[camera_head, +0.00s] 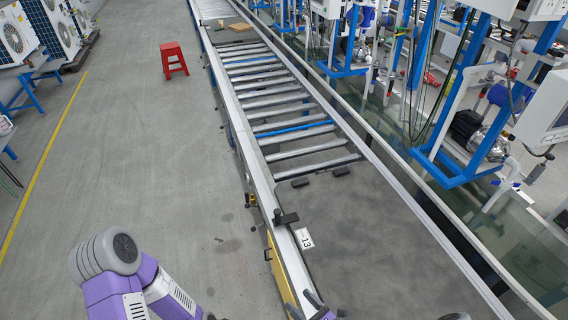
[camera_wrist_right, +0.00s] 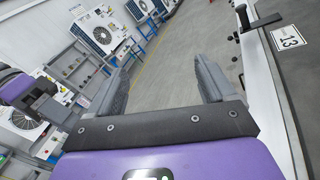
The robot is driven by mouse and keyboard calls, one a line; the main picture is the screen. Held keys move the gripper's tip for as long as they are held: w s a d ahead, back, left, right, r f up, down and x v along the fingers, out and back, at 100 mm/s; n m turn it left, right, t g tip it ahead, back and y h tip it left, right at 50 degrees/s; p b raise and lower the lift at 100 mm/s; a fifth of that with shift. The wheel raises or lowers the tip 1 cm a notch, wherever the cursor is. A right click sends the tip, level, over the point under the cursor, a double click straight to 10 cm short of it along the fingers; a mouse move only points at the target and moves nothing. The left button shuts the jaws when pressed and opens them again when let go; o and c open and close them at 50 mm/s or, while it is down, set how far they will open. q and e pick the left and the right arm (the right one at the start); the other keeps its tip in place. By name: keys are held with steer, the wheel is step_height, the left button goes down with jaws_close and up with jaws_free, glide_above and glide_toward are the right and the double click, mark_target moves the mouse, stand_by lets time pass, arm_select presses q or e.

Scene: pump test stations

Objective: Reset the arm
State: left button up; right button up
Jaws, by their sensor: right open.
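My right gripper (camera_head: 304,304) shows only by its dark fingertips at the bottom edge of the head view, near the side rail of the conveyor (camera_head: 242,135). In the right wrist view my right gripper (camera_wrist_right: 166,78) is open, its two grey fingers wide apart with nothing between them. My left arm (camera_head: 135,285) is bent at the lower left of the head view, above the floor.
A red stool (camera_head: 173,60) stands on open grey floor. Blue-framed pump stations (camera_head: 455,150) line the right side. White fan units (camera_wrist_right: 101,31) stand at the left.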

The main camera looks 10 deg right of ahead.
steer(key=s+a+f+n+g+y+b, duration=0.25)
steer(key=s+a+n+g+y, duration=0.35)
steer(key=s+a+n+g, duration=0.4)
steer(key=s+d+f+n+g+h+b, duration=0.35)
steer(key=s+n+g, duration=0.25)
steer(key=n+g, duration=0.25)
steer(key=d+f+n+h+b, duration=0.2)
steer(key=d+f+n+h, duration=0.25)
steer(key=n+h, duration=0.2)
arm_select(q)
step_height(320, 180, down, 11)
steer(key=b, duration=0.2)
steer(key=shift+f, duration=0.2)
arm_select(e)
steer(key=w+d+n+t+h, duration=0.1)
steer(key=w+n+t+h, duration=0.1)
steer(key=w+n+t, duration=0.2)
steer(key=w+n, duration=0.2)
steer(key=w, duration=0.1)
steer(key=shift+d+f, duration=0.15)
steer(key=shift+f, duration=0.15)
arm_select(q)
steer(key=shift+c, duration=0.3)
arm_select(e)
steer(key=shift+c, duration=0.3)
